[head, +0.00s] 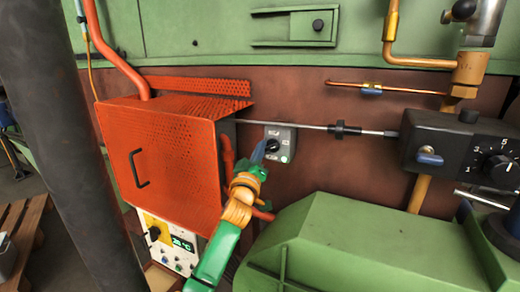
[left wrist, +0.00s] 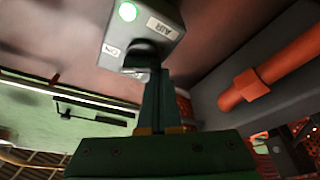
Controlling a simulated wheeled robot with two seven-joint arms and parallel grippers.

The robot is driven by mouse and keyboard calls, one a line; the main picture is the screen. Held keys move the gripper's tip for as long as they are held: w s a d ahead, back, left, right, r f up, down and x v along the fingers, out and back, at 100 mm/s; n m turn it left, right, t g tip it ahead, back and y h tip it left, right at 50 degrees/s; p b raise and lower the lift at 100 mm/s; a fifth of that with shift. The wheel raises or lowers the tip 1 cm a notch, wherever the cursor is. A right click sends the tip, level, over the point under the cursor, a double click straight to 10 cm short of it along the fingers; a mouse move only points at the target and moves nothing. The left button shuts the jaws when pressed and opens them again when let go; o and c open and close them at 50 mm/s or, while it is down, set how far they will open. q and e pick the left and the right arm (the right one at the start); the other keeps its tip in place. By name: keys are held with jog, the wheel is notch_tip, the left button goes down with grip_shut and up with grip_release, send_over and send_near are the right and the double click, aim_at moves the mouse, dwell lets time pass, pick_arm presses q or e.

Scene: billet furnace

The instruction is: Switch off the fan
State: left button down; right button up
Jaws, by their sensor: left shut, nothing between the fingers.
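A small grey switch box (head: 283,136) is on the brown furnace wall; in the left wrist view its face (left wrist: 168,18) carries an "AIR" label, an "ON" label and a lit green lamp (left wrist: 128,11). A dark rotary knob (left wrist: 142,53) sits on the box; it also shows in the head view (head: 272,145). My left gripper (head: 262,150) is shut and empty, its fingertips (left wrist: 155,76) at the knob. I cannot tell whether they touch it. The fingers partly hide the knob. My right gripper is not in view.
An orange perforated cabinet (head: 170,140) with a black handle stands left of the box. A metal rod (head: 300,125) runs above the box to a black dial unit (head: 450,145). A green housing (head: 350,245) lies below right. A control panel (head: 175,240) is below the cabinet.

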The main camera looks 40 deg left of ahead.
pick_arm(q)
jog(key=shift+n, duration=0.6)
jog(key=n+g+p, duration=0.1)
jog(key=n, duration=0.1)
jog(key=f+n+g+p, duration=0.1)
jog(key=n, duration=0.2)
jog(key=d+n+g+y+p, duration=0.1)
jog(key=n, duration=0.2)
jog(key=shift+w+f, duration=0.15)
jog(key=shift+f, duration=0.15)
jog(key=shift+f+p, duration=0.1)
jog(key=shift+p, duration=0.2)
jog(key=shift+a, duration=0.15)
dwell(0.4)
